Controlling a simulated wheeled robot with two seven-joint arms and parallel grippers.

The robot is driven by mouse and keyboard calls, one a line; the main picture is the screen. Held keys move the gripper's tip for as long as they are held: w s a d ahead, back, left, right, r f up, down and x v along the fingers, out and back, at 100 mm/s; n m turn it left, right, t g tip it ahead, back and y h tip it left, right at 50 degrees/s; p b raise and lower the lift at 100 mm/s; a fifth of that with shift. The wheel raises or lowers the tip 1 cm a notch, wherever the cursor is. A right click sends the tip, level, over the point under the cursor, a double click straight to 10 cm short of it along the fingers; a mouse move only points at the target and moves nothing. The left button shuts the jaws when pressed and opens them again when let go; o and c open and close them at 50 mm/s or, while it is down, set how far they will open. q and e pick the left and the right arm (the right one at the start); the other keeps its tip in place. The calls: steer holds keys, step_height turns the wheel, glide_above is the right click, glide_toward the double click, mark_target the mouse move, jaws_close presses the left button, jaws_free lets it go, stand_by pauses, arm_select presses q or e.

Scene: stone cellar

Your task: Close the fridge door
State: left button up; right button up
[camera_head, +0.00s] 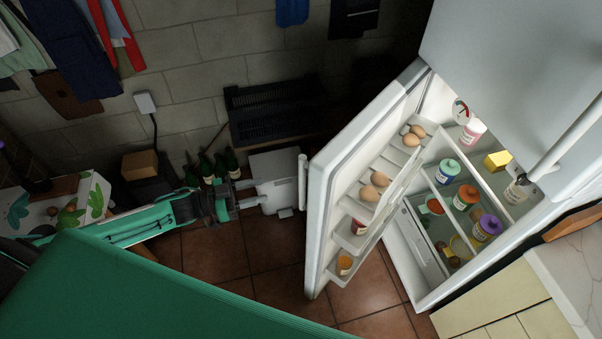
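The white fridge (409,258) stands at the right with its lower door (327,190) wide open, swung out to the left. The door's inner shelves hold eggs and small containers, and its handle (302,181) is on the outer face. My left gripper (257,192) is to the left of the door, apart from the handle. Its two fingers look spread with a gap between them, and it seems to hold nothing. My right gripper is not in view.
Fridge shelves hold several jars (467,197). Green bottles (222,164), a pale grey box (278,173) and a dark rack (275,107) are by the stone wall. A counter (570,262) stands right of the fridge. Tiled floor (215,255) is clear below my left gripper.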

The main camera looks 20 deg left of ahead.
mark_target(303, 180)
arm_select(q)
steer(key=p+x, duration=0.4)
steer(key=x, duration=0.9)
steer(key=shift+w+d+f, duration=0.1)
jaws_close()
